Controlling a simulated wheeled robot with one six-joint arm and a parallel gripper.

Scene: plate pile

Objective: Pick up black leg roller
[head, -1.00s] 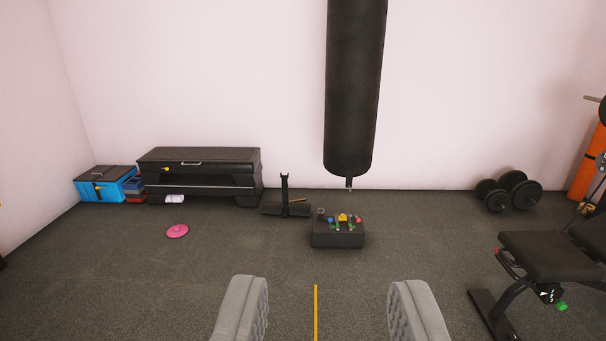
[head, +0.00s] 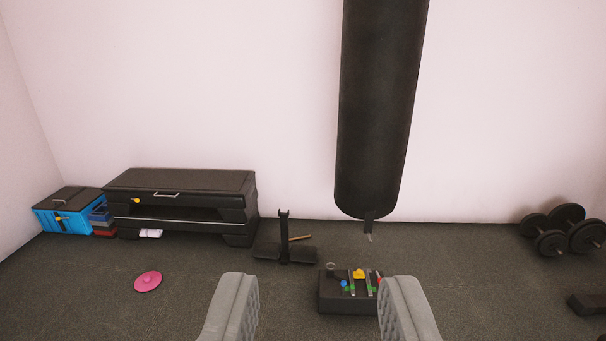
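A black floor piece (head: 284,253) with a low bar across the floor and an upright post stands near the back wall, slightly left of centre in the head view. It may be the black leg roller, but I cannot tell for sure. A thin tan stick shows beside its post. My gripper (head: 319,307) is open and empty, with its two grey padded fingers wide apart at the bottom of the view. The black piece is farther off, beyond the fingers and a little left of their middle.
A black box (head: 345,302) with small coloured items sits beyond the right finger. A punching bag (head: 380,110) hangs behind it. A pink disc (head: 148,282), black storage bench (head: 180,203) and blue box (head: 68,212) are left; dumbbells (head: 565,230) are right. Open floor lies between.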

